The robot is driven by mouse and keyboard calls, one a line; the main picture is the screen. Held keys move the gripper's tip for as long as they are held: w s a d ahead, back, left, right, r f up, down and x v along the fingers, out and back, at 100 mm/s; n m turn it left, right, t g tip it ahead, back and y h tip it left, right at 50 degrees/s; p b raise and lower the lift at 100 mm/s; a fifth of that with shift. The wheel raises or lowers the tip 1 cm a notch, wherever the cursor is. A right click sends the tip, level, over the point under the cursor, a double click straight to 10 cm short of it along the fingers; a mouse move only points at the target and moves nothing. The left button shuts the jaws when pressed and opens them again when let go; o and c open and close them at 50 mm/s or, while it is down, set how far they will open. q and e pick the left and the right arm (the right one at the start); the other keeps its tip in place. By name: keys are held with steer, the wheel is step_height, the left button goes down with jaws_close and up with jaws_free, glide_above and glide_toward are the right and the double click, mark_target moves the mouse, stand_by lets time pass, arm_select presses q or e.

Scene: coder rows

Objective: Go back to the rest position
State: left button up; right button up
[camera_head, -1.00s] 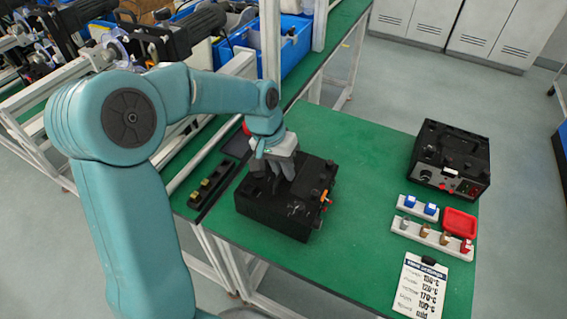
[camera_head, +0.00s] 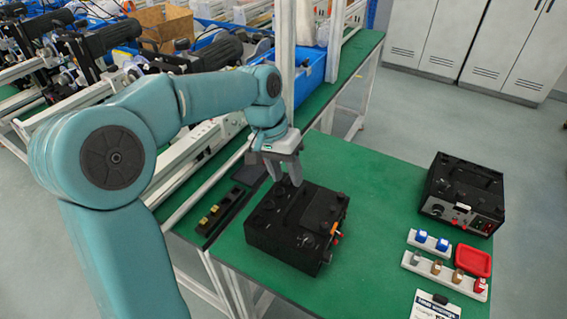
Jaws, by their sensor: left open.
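My left gripper (camera_head: 284,171) is open and points down above the rear left part of a black box-shaped device (camera_head: 297,228) on the green table. Its fingers look empty. I cannot tell whether the fingertips touch the device or hang just clear of it. The teal left arm comes in from the left and reaches over the table's left edge. My right gripper does not show.
The green table (camera_head: 365,200) also holds a second black device (camera_head: 462,194) with knobs, white racks (camera_head: 443,273), a red tray (camera_head: 473,260) and a printed card (camera_head: 436,305). A post (camera_head: 287,60) and blue bins (camera_head: 312,66) stand behind the gripper. The table's middle is clear.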

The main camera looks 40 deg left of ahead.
arm_select(q)
steer(key=v, duration=0.2)
steer(key=shift+a+r, duration=0.1)
steer(key=shift+r, duration=0.25)
